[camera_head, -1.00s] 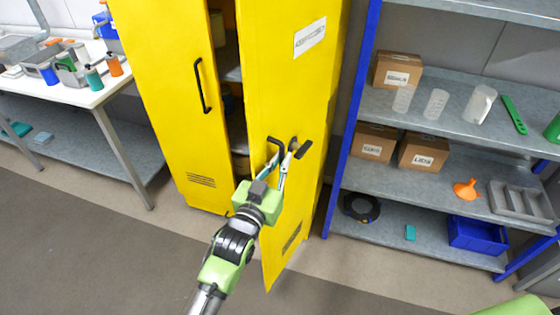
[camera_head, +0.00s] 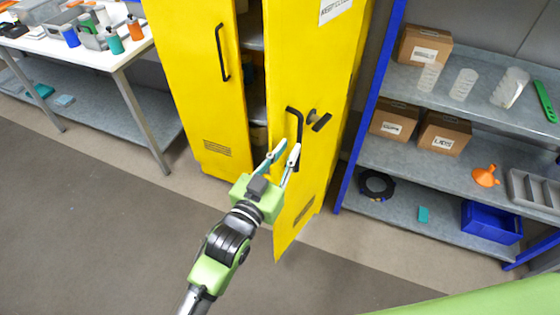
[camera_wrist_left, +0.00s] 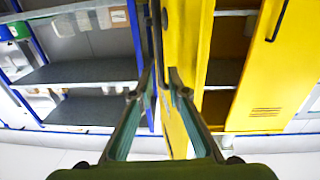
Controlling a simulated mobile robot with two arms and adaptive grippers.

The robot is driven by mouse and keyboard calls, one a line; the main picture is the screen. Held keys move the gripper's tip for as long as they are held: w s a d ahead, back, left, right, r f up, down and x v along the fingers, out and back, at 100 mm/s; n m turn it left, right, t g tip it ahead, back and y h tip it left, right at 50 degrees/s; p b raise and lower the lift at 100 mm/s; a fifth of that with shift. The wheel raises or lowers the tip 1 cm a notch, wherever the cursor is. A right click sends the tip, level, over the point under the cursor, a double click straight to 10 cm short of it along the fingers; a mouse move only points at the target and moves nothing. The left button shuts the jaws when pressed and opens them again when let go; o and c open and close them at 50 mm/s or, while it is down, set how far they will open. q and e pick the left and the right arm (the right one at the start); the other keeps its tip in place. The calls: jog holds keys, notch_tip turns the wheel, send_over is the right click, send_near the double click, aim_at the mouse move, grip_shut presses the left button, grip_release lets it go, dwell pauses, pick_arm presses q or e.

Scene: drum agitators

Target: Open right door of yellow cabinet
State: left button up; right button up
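The yellow cabinet's right door (camera_head: 310,80) stands partly open, swung out toward me. Its black handle (camera_head: 298,122) is on the outer face, with a dark latch (camera_head: 320,121) beside it. The left door (camera_head: 195,80) looks shut. In the left wrist view my left gripper (camera_wrist_left: 161,72) also shows spread fingers, with the right door (camera_wrist_left: 180,50) seen nearly edge-on ahead. Contact cannot be told. My right gripper is not in view.
A grey shelf unit (camera_head: 460,165) with blue posts, boxes and bins stands close to the right of the cabinet. A white table (camera_head: 95,52) with bottles is on the left. The floor (camera_head: 90,220) in front is clear.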

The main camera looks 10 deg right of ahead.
pick_arm(q)
jog(key=shift+v, duration=2.05)
